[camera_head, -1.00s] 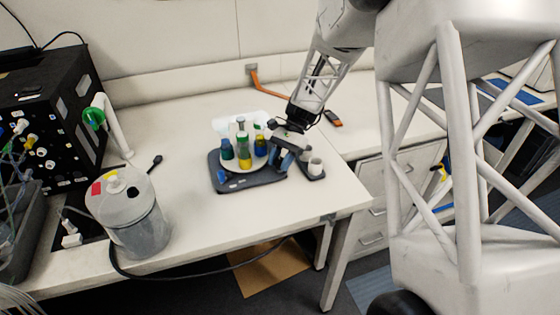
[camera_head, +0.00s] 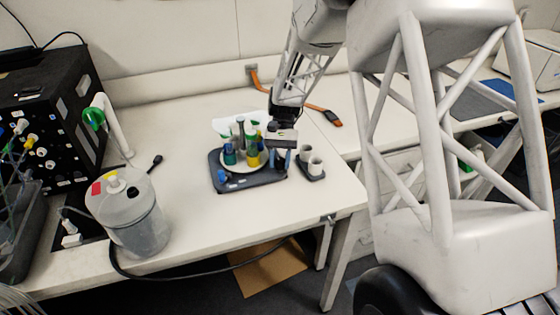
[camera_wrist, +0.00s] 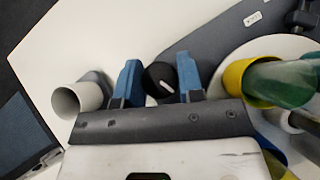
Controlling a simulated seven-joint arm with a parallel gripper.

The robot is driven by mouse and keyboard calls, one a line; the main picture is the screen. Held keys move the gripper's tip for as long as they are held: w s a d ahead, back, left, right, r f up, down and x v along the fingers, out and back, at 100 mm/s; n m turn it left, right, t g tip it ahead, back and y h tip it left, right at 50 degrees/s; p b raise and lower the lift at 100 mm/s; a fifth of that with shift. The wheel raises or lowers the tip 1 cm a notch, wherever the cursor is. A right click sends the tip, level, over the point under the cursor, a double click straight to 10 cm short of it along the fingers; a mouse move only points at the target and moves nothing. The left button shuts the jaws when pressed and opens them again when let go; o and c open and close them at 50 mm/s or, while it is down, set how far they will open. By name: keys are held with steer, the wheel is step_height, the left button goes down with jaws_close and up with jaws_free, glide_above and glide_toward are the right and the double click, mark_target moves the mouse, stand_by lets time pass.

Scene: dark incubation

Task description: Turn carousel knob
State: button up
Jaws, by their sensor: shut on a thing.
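The carousel is a white round plate (camera_head: 234,168) on a dark grey base (camera_head: 262,180), holding several coloured tubes in yellow, green and blue. A black knob (camera_wrist: 159,77) with a white pointer line sits beside the plate in the wrist view. My gripper (camera_wrist: 160,82) has its two blue fingers on either side of the knob and is shut on it. In the head view my gripper (camera_head: 282,158) is at the right end of the base and hides the knob. The wrist view shows a yellow holder with a green tube (camera_wrist: 280,83) close to the right finger.
A grey lidded canister (camera_head: 135,215) stands at left. The table front (camera_head: 215,225) is clear.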

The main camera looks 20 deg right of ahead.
steer(key=o, duration=0.9)
steer(key=shift+r, duration=0.1)
steer(key=shift+w+d+r, duration=0.3)
steer(key=shift+w+r, duration=0.05)
steer(key=shift+w, duration=0.25)
steer(key=shift+w+d, duration=0.8)
steer(key=shift+w, duration=0.95)
steer(key=shift+w+d, duration=0.85)
steer(key=shift+w, duration=0.9)
steer(key=shift+w+d, duration=0.8)
steer(key=shift+w, duration=0.95)
